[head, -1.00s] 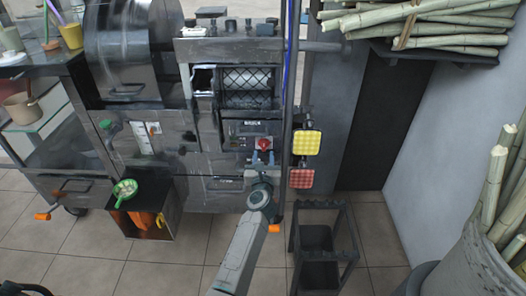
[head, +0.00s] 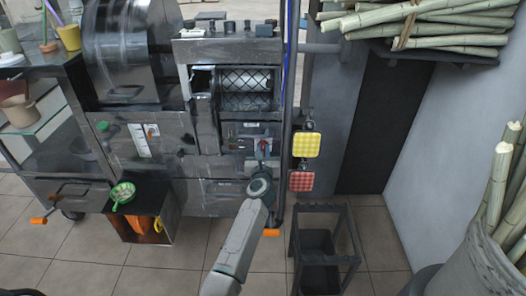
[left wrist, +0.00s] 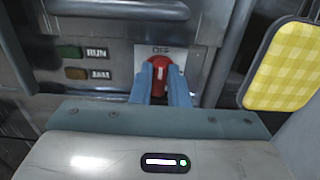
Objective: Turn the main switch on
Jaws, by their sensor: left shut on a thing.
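The main switch is a red knob (left wrist: 159,74) on a light plate (left wrist: 200,62) on the front of the press; "OFF" reads above it in the left wrist view. A pale line on the knob points roughly upward. My left gripper (left wrist: 160,92) has its two blue fingers on either side of the knob and is shut on it. In the head view the gripper (head: 262,158) covers most of the knob, and only a bit of red shows. My right gripper is in neither view.
Green RUN (left wrist: 69,53) and brown JAM (left wrist: 75,73) buttons sit left of the switch. A yellow checked pad (head: 306,145) and a red one (head: 301,181) hang close on the right. A black bin frame (head: 322,240) stands on the floor.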

